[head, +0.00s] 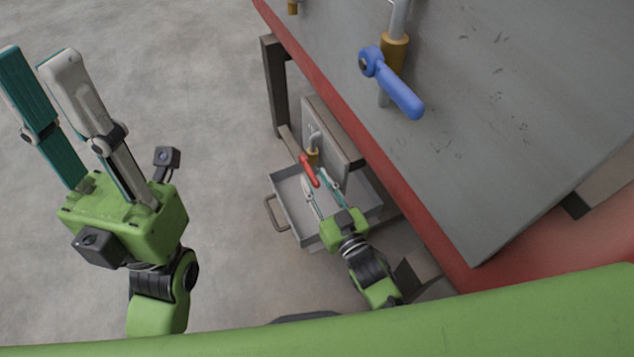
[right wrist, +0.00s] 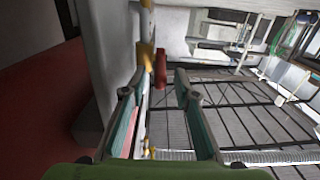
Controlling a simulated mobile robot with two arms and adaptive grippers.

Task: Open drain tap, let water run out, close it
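The drain tap has a red lever (head: 308,171) on a brass body (head: 313,156), low beside the machine. In the right wrist view the red lever (right wrist: 160,68) stands just beyond the fingertips, in line with the gap, beside its brass body (right wrist: 147,61). My right gripper (head: 318,180) is open, its fingers close around the lever's end; I cannot tell whether they touch it. A grey metal tray (head: 288,201) lies under the tap. No running water shows. My left gripper (head: 36,58) is open and empty, raised over the floor at left.
A second tap with a blue lever (head: 402,93) and brass body (head: 394,49) stands higher up, by the large grey panel (head: 500,110). The red machine edge (head: 345,105) and a dark frame leg (head: 274,85) border the low space. The floor (head: 215,80) at left is clear.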

